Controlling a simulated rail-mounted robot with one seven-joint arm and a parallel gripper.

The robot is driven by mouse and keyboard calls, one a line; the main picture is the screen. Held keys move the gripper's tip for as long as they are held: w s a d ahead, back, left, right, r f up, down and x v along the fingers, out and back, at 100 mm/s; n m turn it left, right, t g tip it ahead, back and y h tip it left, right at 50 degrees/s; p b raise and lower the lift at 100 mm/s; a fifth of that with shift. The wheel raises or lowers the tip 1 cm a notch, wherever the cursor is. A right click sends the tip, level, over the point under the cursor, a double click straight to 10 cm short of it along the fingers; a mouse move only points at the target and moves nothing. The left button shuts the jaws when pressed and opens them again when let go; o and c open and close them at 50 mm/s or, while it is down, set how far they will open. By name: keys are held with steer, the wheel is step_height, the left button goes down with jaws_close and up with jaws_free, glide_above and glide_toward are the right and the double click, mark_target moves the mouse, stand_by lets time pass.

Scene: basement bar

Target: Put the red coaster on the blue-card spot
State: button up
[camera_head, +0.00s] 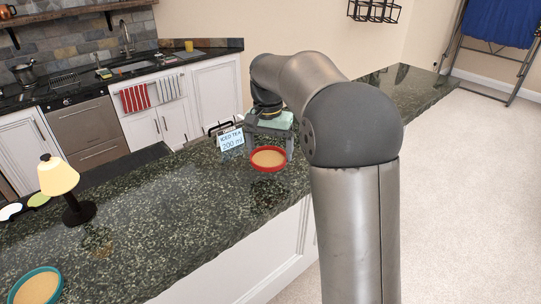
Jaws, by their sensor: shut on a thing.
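The red coaster (268,165), round with a tan inside and a red rim, is at my gripper (270,152) over the dark green stone counter. My gripper is shut on it, with the grey fingers at its far side and edges. I cannot tell whether the coaster touches the counter. A pale blue card (231,140) reading "ICED TEA 200 ml" stands just left of my gripper and the coaster. The counter behind the coaster is partly hidden by my gripper and arm.
A teal-rimmed coaster (38,288) lies at the near left of the counter (170,220). A lamp with a cream shade (58,177) stands at the left, beside a green disc (39,200) and a white disc (10,211). The counter's middle is clear.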

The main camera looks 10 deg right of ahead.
mark_target(270, 154)
steer(key=shift+w+d+f, duration=0.2)
steer(key=shift+w+f, duration=0.25)
steer(key=shift+f, duration=0.1)
steer(key=f, duration=0.3)
steer(key=shift+w+d+f+p, duration=0.1)
steer(key=shift+w+p, duration=0.2)
steer(key=shift+p, duration=0.05)
steer(key=shift+f, duration=0.3)
steer(key=shift+f, duration=0.15)
steer(key=o, duration=0.8)
steer(key=shift+o, duration=0.2)
steer(key=r, duration=1.2)
steer(key=shift+a+r+b, duration=0.2)
steer(key=shift+b, duration=0.2)
steer(key=s+f+n, duration=0.2)
steer(key=s+f, duration=0.3)
steer(key=s, duration=0.6)
steer(key=s+f+n, duration=0.2)
steer(key=s+f, duration=0.3)
steer(key=s, duration=0.6)
steer(key=s+f+n+t, duration=0.1)
steer(key=s+f, duration=0.4)
steer(key=s, duration=0.6)
steer(key=shift+n, duration=0.7)
